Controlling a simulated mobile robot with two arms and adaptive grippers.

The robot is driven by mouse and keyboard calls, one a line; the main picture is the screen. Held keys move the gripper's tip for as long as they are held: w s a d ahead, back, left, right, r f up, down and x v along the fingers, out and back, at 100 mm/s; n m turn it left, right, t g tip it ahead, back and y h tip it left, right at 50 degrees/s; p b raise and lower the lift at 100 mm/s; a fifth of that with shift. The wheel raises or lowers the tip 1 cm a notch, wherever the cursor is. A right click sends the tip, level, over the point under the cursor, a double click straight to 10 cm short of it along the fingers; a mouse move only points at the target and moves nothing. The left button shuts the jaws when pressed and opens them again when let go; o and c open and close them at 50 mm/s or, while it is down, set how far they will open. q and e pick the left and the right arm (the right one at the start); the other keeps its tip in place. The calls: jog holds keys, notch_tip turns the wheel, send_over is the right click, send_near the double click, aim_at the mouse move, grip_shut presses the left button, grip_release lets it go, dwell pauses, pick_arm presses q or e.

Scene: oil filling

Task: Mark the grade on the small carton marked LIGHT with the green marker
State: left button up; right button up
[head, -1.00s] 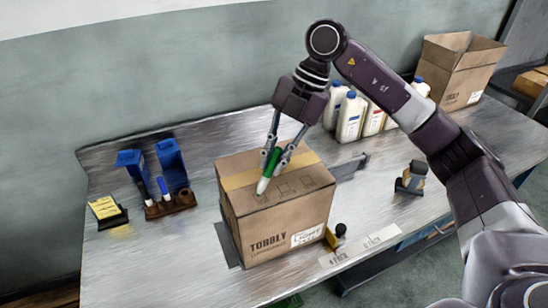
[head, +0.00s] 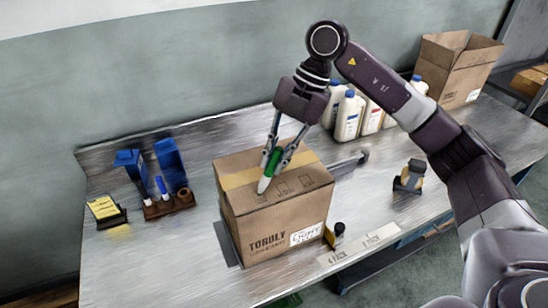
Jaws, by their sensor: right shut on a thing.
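A closed brown carton (head: 280,225) stands on the metal bench, with yellowish tape along its top and a white label on its front; I cannot read the label surely. Printed boxes show on its top face. My right gripper (head: 276,158) is shut on the green marker (head: 269,172), over the carton's top. The marker is tilted, its pale end down at or very near the top face; I cannot tell whether it touches. My left gripper is not in view.
A wooden holder (head: 170,205) with a blue marker stands left, near blue bins (head: 172,163) and a yellow note pad (head: 104,208). White bottles (head: 349,117) and an open carton (head: 455,70) stand behind right. A tape dispenser (head: 409,177) sits right. The bench (head: 150,255) is clear at front left.

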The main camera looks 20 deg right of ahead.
jog(key=shift+d, duration=0.35)
dwell(0.5)
jog(key=shift+r, duration=0.1)
notch_tip(320, 180, up, 7)
jog(key=p, duration=0.6)
dwell(0.6)
